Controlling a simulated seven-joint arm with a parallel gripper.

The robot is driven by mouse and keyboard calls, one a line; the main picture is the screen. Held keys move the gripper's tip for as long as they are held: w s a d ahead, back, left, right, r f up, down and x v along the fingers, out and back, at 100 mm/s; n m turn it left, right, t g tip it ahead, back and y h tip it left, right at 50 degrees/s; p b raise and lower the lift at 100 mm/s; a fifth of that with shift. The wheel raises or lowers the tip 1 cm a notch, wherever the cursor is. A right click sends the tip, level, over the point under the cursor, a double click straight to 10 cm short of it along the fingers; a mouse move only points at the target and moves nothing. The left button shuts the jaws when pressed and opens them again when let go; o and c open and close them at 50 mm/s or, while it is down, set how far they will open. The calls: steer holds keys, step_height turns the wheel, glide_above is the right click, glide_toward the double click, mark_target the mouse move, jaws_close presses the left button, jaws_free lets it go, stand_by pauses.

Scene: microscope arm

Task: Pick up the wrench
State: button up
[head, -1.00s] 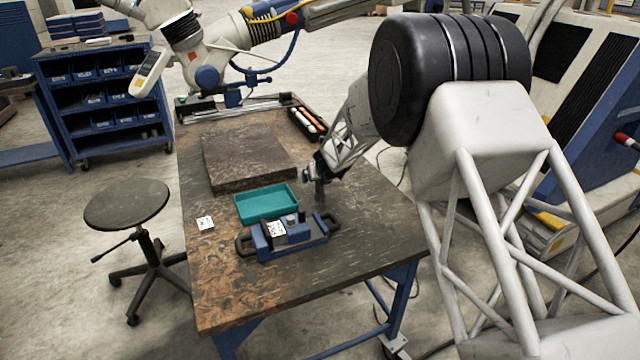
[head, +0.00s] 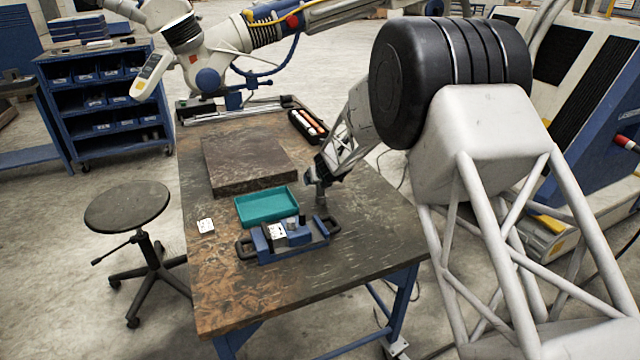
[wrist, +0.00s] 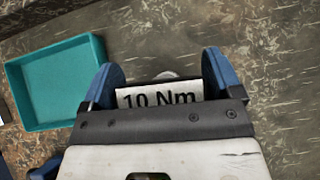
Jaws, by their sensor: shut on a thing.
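My gripper (wrist: 160,78) is shut on the wrench, its two blue fingers on either side of it. In the wrist view a white label (wrist: 158,97) reading "10 Nm" shows between the fingers, with a rounded grey part behind it. The rest of the wrench is hidden by my gripper. In the head view my gripper (head: 313,178) is low over the right side of the workbench, and a short grey upright piece (head: 321,194) shows under it. I cannot tell whether this piece touches the bench.
A teal tray (head: 264,219) lies left of my gripper, and a blue fixture with black handles (head: 291,238) in front of it. A dark slab (head: 248,186) and a black box (head: 308,140) are farther back. The front bench top (head: 250,290) is clear. A stool (head: 127,207) stands left.

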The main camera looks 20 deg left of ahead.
steer(key=shift+r, duration=0.2)
steer(key=shift+r, duration=4.85)
